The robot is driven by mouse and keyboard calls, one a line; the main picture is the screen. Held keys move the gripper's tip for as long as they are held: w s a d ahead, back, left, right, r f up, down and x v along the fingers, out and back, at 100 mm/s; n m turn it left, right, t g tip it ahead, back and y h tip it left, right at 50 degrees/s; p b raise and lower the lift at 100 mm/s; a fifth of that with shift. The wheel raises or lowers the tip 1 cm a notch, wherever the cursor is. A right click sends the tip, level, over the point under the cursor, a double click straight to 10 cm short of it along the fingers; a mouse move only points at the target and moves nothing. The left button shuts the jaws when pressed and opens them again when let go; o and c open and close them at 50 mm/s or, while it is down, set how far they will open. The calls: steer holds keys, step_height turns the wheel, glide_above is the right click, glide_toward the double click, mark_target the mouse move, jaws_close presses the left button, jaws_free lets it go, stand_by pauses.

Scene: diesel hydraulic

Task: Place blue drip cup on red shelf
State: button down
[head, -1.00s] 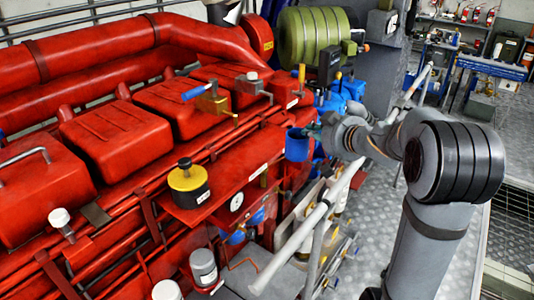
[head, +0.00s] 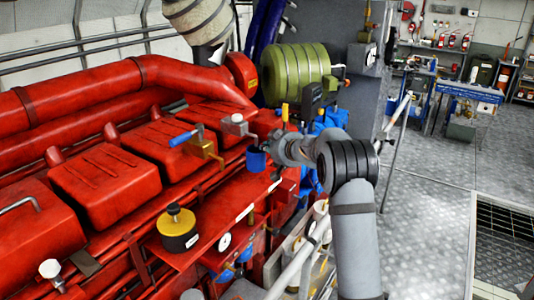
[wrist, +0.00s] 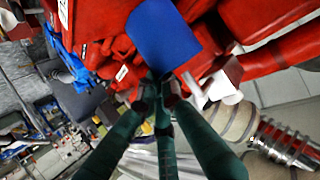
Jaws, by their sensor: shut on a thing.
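The blue drip cup (head: 256,158) is held in the air near the engine's edge, just right of the brass valve with the blue handle. My gripper (head: 274,163) comes in from the right and is shut on the cup. In the wrist view the cup (wrist: 164,36) fills the top middle, and my gripper's dark green fingers (wrist: 160,82) meet at its near edge. The red shelf (head: 208,238) juts from the engine side, nearer to the head camera and left of the cup. A yellow and black pot stands on its left part.
The yellow and black pot (head: 178,230) takes up part of the shelf. The brass valve (head: 203,146) rises close left of the cup. A grey handrail (head: 298,262) runs along the engine's right side. The metal floor (head: 430,225) at right is open.

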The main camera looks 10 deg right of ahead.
step_height(320, 180, down, 4)
steer(key=shift+w+r+b, duration=0.1)
steer(key=shift+b, duration=0.8)
steer(key=shift+r, duration=0.1)
steer(key=c, duration=2.4)
jaws_free()
steer(key=shift+f, duration=0.2)
steer(key=o, duration=0.4)
steer(key=shift+o, duration=0.4)
steer(key=shift+r, duration=0.1)
